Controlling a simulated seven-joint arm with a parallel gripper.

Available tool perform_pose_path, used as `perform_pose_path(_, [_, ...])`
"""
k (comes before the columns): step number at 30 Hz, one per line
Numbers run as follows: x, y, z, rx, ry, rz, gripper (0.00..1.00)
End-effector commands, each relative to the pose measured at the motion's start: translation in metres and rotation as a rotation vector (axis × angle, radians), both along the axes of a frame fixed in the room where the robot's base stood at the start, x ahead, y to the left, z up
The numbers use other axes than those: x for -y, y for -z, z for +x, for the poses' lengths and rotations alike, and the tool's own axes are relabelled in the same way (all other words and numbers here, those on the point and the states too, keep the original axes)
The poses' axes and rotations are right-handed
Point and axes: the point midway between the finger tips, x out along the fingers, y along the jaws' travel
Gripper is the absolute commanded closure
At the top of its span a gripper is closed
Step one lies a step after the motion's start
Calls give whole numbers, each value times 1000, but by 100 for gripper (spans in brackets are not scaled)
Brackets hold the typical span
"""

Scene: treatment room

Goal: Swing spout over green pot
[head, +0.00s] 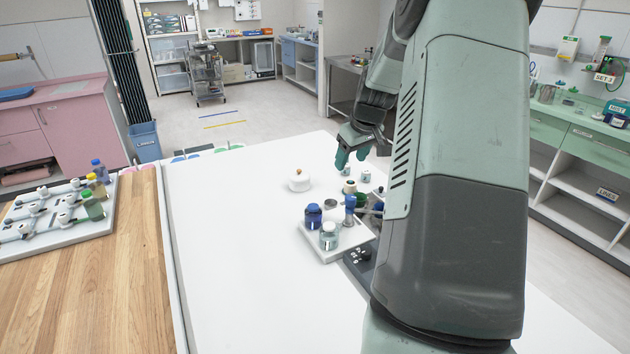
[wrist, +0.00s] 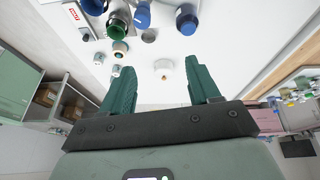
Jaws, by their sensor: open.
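My gripper (head: 351,160) is open, with its teal fingers pointing down above the far part of the white table. In the wrist view my gripper (wrist: 155,88) has its fingers wide apart with nothing between them. A green pot (wrist: 119,27) shows near the top of the wrist view, beyond the left finger. In the head view a green piece (head: 361,199), probably that pot, is partly hidden beside my arm. A blue-topped upright (head: 349,207) stands near it. I cannot make out the spout clearly; my arm hides part of this group.
A white lidded dish (head: 299,181) stands apart to the left. A dark blue jar (head: 313,216) and a clear jar (head: 329,236) stand on a white tray (head: 316,250). Small white-and-dark jars (head: 366,175) stand under my gripper. The table's left side is clear.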

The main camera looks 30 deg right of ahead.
Motion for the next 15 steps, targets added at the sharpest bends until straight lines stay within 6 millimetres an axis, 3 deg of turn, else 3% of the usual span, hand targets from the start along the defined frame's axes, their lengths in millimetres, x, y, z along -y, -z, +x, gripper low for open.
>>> perform_pose_path(1, [15,20,-1,-2,9,25,39])
perform_pose_path(3, [29,37,-2,3,9,45,39])
perform_pose_path(6, [40,52,-3,9,9,62,39])
perform_pose_path(15, [41,87,8,8,9,69,39])
